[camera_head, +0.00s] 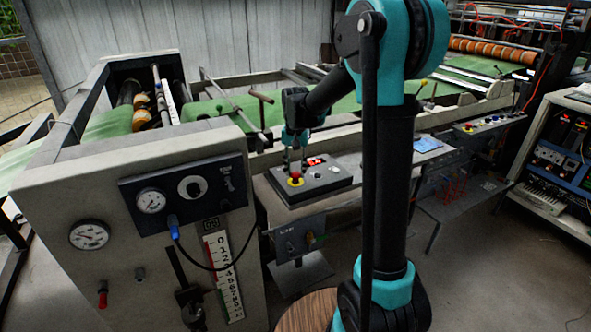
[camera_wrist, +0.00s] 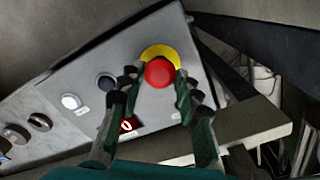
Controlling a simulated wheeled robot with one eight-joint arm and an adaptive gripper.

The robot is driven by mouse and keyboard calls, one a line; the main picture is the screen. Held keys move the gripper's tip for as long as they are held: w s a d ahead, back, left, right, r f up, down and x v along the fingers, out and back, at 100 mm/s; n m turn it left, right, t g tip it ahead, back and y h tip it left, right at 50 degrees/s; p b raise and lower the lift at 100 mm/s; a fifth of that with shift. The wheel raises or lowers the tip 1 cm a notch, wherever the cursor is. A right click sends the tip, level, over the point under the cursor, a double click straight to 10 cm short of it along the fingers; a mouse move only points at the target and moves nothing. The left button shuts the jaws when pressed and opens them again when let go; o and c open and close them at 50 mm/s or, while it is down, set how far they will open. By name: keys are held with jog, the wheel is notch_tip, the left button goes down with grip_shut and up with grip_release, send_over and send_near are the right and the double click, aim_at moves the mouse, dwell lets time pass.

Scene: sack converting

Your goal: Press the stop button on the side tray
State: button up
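The stop button is a red mushroom cap on a yellow ring; in the wrist view the red stop button (camera_wrist: 159,72) sits near the far edge of a grey control panel. It also shows in the head view (camera_head: 295,178) at the left end of the control box on the side tray (camera_head: 330,197). My gripper (camera_wrist: 157,80) points down at the panel with its fingers spread apart, one on each side of the red cap. In the head view my gripper (camera_head: 296,165) is just above the button. Nothing is held. Whether a finger touches the cap, I cannot tell.
The wrist view shows a black button (camera_wrist: 106,82), a white button (camera_wrist: 71,101), dark knobs (camera_wrist: 40,122) and a red lit switch (camera_wrist: 130,124) on the same panel. A gauge panel (camera_head: 188,195) on the grey machine housing stands left of the tray.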

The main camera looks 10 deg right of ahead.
aim_at(296, 173)
grip_shut()
jog(key=shift+f, duration=0.55)
jog(key=o, duration=0.8)
grip_release()
jog(key=shift+o, duration=0.2)
jog(key=shift+r, duration=0.1)
notch_tip(296, 173, up, 12)
